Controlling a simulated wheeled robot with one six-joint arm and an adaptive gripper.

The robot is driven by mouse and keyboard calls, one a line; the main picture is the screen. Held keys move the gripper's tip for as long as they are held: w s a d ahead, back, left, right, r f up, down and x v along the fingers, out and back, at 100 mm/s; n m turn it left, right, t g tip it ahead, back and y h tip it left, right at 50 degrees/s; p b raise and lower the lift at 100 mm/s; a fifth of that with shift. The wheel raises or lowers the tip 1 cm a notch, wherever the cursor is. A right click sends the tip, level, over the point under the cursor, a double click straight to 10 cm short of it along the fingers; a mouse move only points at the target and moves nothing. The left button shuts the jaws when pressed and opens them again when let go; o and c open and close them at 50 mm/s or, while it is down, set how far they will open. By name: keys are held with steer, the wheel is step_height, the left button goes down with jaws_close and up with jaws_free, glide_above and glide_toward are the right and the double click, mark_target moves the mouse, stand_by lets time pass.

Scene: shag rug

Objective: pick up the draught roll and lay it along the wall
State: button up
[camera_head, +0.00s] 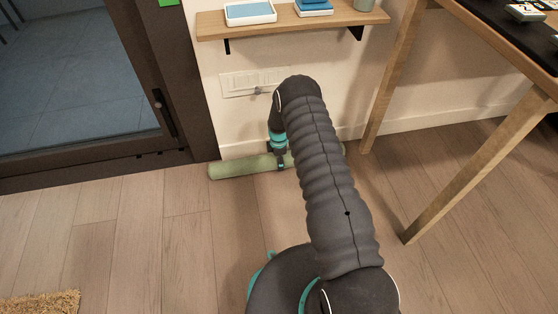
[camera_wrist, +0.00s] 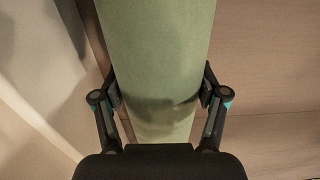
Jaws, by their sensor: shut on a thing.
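The draught roll (camera_head: 240,167) is a long pale green cylinder. In the head view it lies low beside the foot of the wall (camera_head: 240,133), roughly parallel to it, below the shelf. My gripper (camera_head: 280,161) reaches down over it, and my arm hides part of its right side. In the wrist view the roll (camera_wrist: 158,60) runs up the picture between the two fingers of my gripper (camera_wrist: 160,98), which are shut on it from both sides. I cannot tell whether the roll touches the floor or the wall.
A wooden shelf (camera_head: 290,20) with small items is fixed to the wall above. A dark-framed glass door (camera_head: 75,80) is at left. A wooden table (camera_head: 480,130) stands at right. A shaggy rug (camera_head: 42,303) lies at bottom left. The floor (camera_head: 150,230) in front is clear.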

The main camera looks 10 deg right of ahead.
steer(key=o, duration=1.9)
steer(key=shift+c, duration=0.2)
step_height(320, 180, up, 12)
